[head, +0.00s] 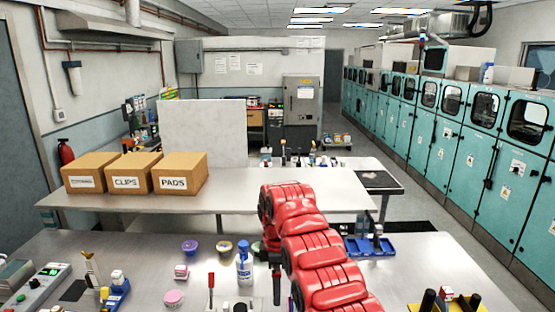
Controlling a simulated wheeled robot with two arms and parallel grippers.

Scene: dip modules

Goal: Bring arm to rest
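My red arm (318,258) comes in from the bottom edge right of centre and reaches up and left over the near steel table (430,262). I take it to be my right arm. A dark, narrow part hangs below its bent front end, probably my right gripper (276,285); whether its fingers are open or shut does not show. No held object can be made out. My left arm and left gripper are not in view.
Near the arm stand a blue-white bottle (244,265), a red-handled tool (211,288) and small tubs (190,247). A blue tray (370,246) lies right of it. Cardboard boxes (180,174) stand on the table behind. The near table's right part is mostly clear.

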